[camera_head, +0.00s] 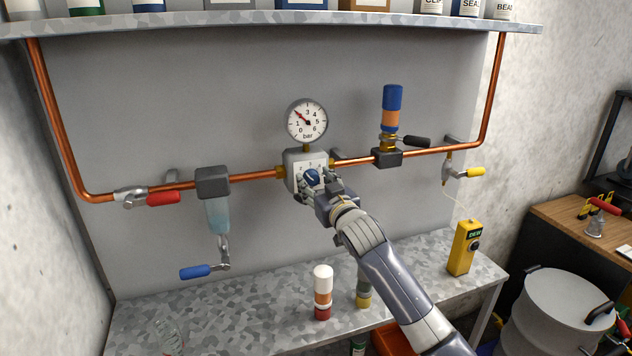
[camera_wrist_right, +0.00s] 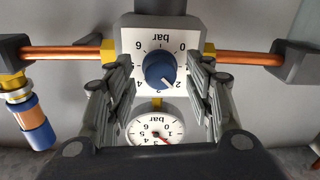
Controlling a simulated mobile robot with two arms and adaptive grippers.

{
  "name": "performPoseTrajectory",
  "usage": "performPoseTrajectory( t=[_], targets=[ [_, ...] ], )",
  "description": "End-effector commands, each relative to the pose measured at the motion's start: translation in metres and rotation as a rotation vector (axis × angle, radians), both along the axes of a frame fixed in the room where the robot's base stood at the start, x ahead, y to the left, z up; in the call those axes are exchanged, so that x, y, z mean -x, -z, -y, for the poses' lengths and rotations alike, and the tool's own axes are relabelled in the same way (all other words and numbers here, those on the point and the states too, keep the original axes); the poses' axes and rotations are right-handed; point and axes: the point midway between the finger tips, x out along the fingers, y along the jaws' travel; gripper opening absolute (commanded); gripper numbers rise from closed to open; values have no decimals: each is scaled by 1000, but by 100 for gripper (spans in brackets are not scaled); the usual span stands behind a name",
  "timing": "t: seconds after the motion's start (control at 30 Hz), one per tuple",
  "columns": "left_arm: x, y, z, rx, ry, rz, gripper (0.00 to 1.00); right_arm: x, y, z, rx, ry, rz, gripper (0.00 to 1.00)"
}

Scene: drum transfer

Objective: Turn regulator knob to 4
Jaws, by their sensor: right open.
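The regulator (camera_head: 293,158) is a grey box with a white numbered dial face, set in the copper pipe. Its round blue knob (camera_head: 311,177) also shows in the right wrist view (camera_wrist_right: 160,70). A small pale mark on the knob's lower side appears to point near 2 to 3; the exact setting is unclear. The pressure gauge (camera_head: 307,121) above has its red needle near 2. My right gripper (camera_head: 311,190) is open at the knob; in the wrist view its fingers (camera_wrist_right: 162,88) stand either side, with visible gaps. My left gripper is not in view.
Left on the pipe are a red-handled valve (camera_head: 162,198) and a filter with a blue handle (camera_head: 196,271). Right are a blue-orange cylinder (camera_head: 392,108) and a yellow-handled valve (camera_head: 467,173). Bottles (camera_head: 322,290) and a yellow meter (camera_head: 463,248) stand on the bench (camera_head: 240,318).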

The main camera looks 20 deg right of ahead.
Motion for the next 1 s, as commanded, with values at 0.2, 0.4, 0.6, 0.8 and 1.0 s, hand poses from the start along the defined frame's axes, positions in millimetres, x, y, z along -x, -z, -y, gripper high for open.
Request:
performPoseTrajectory(
  t=[0.2, 0.4, 0.6, 0.8, 1.0],
  targets=[
    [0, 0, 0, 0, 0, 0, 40, -2, 1, 0, 0, 0, -1, 48],
    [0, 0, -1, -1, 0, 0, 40, -2, 1, 0, 0, 0, -1, 30],
    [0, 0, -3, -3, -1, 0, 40, -2, 1, 0, 0, 0, -1, 4],
    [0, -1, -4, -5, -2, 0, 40, -2, 0, 0, -12, 0, -2, 4],
    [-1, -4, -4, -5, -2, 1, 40, -2, 0, -1, -81, 0, -4, 4]
  ],
)
